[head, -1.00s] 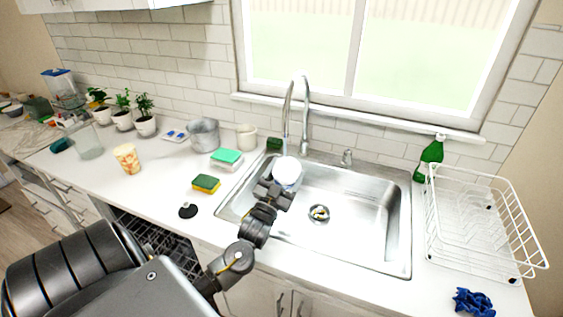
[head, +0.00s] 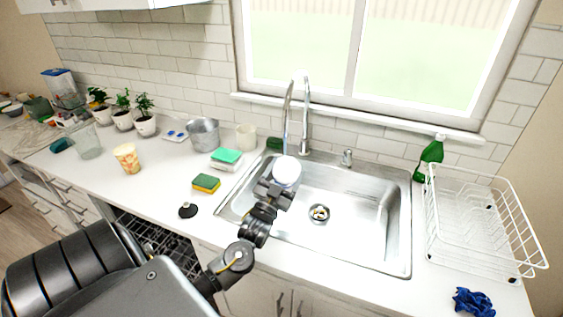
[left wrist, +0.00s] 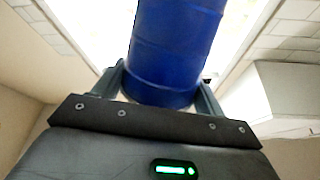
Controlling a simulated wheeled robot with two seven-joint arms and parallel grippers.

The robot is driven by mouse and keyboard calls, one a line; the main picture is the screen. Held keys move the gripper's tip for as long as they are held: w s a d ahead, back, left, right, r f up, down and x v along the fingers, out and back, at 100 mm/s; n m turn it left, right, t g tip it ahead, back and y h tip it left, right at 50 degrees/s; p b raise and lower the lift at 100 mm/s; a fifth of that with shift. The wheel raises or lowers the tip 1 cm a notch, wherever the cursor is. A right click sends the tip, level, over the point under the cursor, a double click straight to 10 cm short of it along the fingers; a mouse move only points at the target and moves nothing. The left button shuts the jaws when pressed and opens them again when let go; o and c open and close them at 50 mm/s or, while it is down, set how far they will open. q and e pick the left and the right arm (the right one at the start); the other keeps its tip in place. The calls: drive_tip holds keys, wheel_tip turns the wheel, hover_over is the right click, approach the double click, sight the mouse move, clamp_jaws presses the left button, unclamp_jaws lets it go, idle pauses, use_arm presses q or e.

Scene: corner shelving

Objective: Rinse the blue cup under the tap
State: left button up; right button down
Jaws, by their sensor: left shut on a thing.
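My left gripper (head: 278,184) is over the left part of the sink (head: 355,215). It is shut on the blue cup, which looks pale and round in the head view (head: 287,171). In the left wrist view the cup (left wrist: 176,50) shows its deep blue outer wall, between the two fingers of the same gripper (left wrist: 165,88). The chrome tap (head: 304,125) stands behind the sink, and its spout comes down just above the cup. I cannot tell whether water is running or what is inside the cup. My right gripper is out of view.
A yellow-green sponge (head: 206,183) and a black stopper (head: 188,210) lie left of the sink. A white dish rack (head: 470,225) and a green bottle (head: 429,160) stand to the right. A blue cloth (head: 473,302) lies at front right. The sink's right half is clear.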

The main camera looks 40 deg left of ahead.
use_arm(q)
drive_tip(key=shift+r, duration=0.1)
drive_tip(key=s+d+r+p, duration=0.3)
drive_tip(key=d+p, duration=0.1)
drive_tip(key=p, duration=0.1)
drive_tip(key=shift+r, duration=0.4)
drive_tip(key=shift+a, duration=0.1)
